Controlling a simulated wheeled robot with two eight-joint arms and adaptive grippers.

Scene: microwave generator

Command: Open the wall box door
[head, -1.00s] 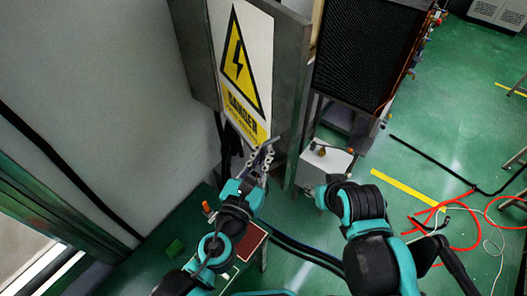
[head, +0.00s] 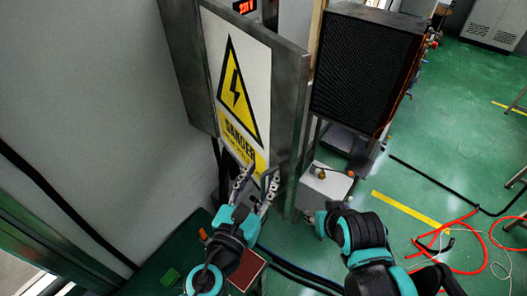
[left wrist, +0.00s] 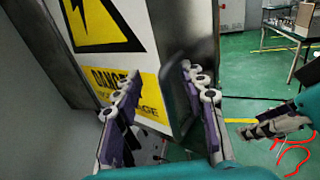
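The wall box door (head: 287,110) is a grey metal panel with a white plate and a yellow lightning danger sign. It looks shut, though its edge seam is not clear. A dark flat handle (left wrist: 178,95) shows in the left wrist view near the door's right side. My left gripper (head: 257,182) is open at the door's lower right; in the left wrist view its fingers (left wrist: 160,100) stand either side of the handle, which is closer to the right finger. Contact cannot be told. My right gripper (left wrist: 272,127) shows at the right of that view; the head view hides its fingers.
A black finned unit (head: 365,65) stands right of the box. A small white box (head: 325,188) stands below it. A dark green table (head: 150,270) is at the lower left.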

